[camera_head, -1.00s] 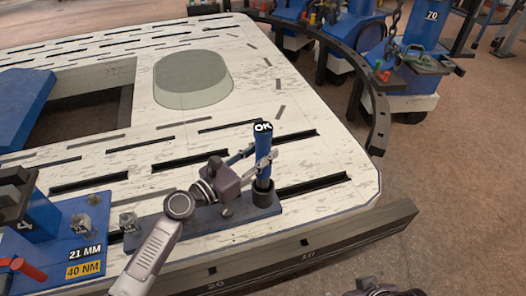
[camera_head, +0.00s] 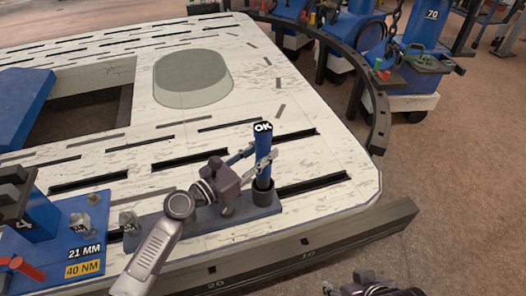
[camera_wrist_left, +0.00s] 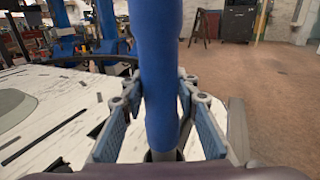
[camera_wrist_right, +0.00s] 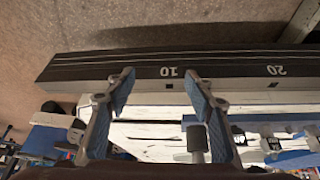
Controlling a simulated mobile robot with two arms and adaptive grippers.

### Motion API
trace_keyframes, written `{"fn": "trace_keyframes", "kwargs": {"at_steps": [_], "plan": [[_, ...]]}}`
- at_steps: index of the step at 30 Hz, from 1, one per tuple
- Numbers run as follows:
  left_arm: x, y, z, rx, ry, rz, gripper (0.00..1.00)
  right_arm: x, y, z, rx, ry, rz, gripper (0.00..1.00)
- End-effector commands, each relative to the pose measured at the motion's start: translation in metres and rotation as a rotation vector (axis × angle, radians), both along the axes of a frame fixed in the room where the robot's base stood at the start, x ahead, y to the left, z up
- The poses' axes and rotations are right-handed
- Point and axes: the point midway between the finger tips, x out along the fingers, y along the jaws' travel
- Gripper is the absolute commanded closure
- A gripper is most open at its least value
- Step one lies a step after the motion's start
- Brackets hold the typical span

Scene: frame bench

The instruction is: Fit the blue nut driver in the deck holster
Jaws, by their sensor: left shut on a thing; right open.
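The blue nut driver (camera_head: 263,152) stands upright with a black cap marked OK on top. Its lower end is in the mouth of the black deck holster (camera_head: 264,195), a round cup on a blue plate. How deep it sits is hidden. My left gripper (camera_head: 258,163) is shut on the driver's shaft above the cup. In the left wrist view the driver (camera_wrist_left: 160,75) stands between the fingers, with the dark cup partly visible below. My right gripper (camera_wrist_right: 157,85) is open and empty, off the bench's front edge; in the head view it shows only at the bottom edge.
A dark numbered rail (camera_head: 290,248) runs along the bench's front edge. A blue station (camera_head: 85,235) marked 21 MM and 40 NM stands at left with nuts near it. A grey-green round pad (camera_head: 193,78) lies at the back. The slotted deck right of the holster is clear.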

Motion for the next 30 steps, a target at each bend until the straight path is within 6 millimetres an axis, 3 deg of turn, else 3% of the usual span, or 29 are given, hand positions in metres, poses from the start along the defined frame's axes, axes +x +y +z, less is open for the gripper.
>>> {"fn": "trace_keyframes", "kwargs": {"at_steps": [30], "plan": [[0.001, 0.0, -0.002, -0.004, -0.005, 0.001, 1.0, 0.02, 0.007, 0.006, 0.017, -0.083, 0.009, 0.51]]}}
